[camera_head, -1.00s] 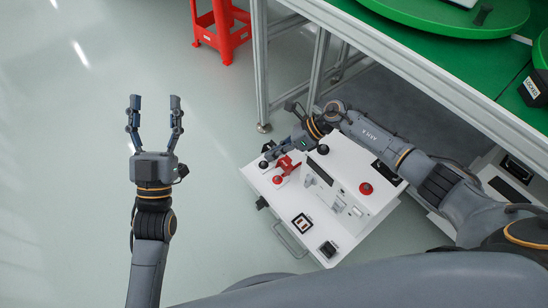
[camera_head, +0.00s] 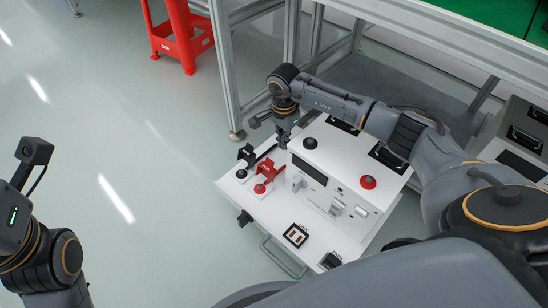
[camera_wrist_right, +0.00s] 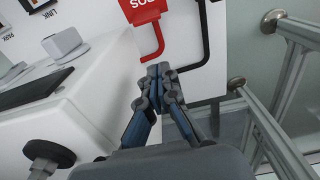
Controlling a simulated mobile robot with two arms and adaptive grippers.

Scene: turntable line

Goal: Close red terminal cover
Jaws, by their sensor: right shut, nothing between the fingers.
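The red terminal cover (camera_head: 267,172) stands raised on the white unit, behind a red knob (camera_head: 259,188). In the right wrist view the red cover (camera_wrist_right: 143,12) shows as a labelled plate with a bent red bar at the top. My right gripper (camera_head: 285,143) points down just behind the red cover. In the wrist view its fingers (camera_wrist_right: 160,71) are together and empty, with the tips near the lower end of the red bar. I cannot tell whether they touch it. My left arm is at the left edge, its fingers out of frame.
A black cover (camera_head: 246,154) stands left of the red one, beside a black knob (camera_head: 241,173). The white unit (camera_head: 310,228) also carries a red button (camera_head: 368,182) and switches. A metal bench frame (camera_head: 225,75) rises behind. The floor at left is clear.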

